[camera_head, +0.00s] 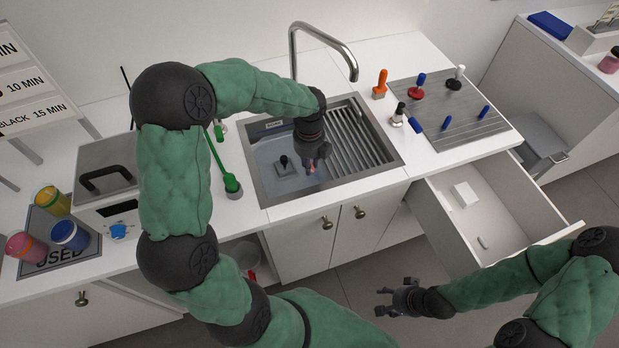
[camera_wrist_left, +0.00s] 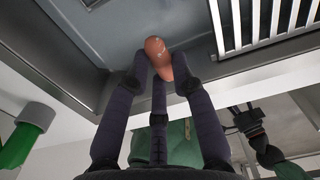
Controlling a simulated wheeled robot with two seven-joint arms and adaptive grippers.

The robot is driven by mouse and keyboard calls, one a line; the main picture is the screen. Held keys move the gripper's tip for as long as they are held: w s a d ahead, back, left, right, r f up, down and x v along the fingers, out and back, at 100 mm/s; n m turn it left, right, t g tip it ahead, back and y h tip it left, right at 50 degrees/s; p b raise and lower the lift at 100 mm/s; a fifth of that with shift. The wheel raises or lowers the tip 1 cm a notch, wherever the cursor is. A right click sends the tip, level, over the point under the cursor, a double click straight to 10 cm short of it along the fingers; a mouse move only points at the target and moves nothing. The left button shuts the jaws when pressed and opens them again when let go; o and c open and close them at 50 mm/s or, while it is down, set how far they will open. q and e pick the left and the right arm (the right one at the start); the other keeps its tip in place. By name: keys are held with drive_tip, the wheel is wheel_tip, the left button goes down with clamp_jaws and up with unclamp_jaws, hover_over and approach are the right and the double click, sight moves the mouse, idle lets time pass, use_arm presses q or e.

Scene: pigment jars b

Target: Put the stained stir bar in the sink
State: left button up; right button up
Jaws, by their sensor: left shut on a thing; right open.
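The sink (camera_head: 340,183) is a grey basin with a ribbed drainer on its right side. Its basin also shows in the left wrist view (camera_wrist_left: 110,40). My left gripper (camera_head: 311,166) is over the sink, pointing down. It is shut on the stir bar (camera_wrist_left: 157,56), an orange-brown rounded bar with small pale spots, held between the fingertips. In the head view only a small orange part of the bar shows below the fingers. I cannot tell how far it is above the basin floor. My right gripper (camera_head: 398,298) is open and empty, in front of the cabinets.
A tap (camera_head: 322,38) arches behind the sink. A green-handled brush (camera_head: 231,184) stands left of it. A grey mat (camera_head: 465,125) with several stamp-like tools and blue bars lies at right. An open drawer (camera_head: 488,212) juts out below. Jars (camera_head: 70,235) stand at far left.

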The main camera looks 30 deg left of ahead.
sight(309, 186)
use_arm(q)
drive_tip(key=shift+w+a+f+b, duration=0.15)
drive_tip(key=shift+w+f, duration=0.1)
drive_tip(key=shift+f, duration=0.2)
drive_tip(key=shift+w+a+f+b, duration=0.1)
drive_tip(key=shift+w+f+b, duration=0.1)
drive_tip(key=shift+f, duration=0.2)
wheel_tip(309, 186, down, 10)
drive_tip(key=b, duration=0.3)
drive_tip(key=shift+b, duration=0.3)
drive_tip(key=shift+r, duration=0.2)
use_arm(e)
drive_tip(key=f, duration=0.3)
drive_tip(key=w+f, duration=0.1)
drive_tip(key=shift+a+f, duration=0.25)
drive_tip(key=shift+a, duration=0.05)
use_arm(q)
drive_tip(key=shift+f, duration=0.15)
drive_tip(key=o, duration=0.7)
wheel_tip(309, 186, up, 12)
drive_tip(key=p, duration=0.4)
drive_tip(key=shift+p, duration=0.3)
use_arm(e)
wheel_tip(309, 186, up, 4)
drive_tip(key=shift+r, duration=0.2)
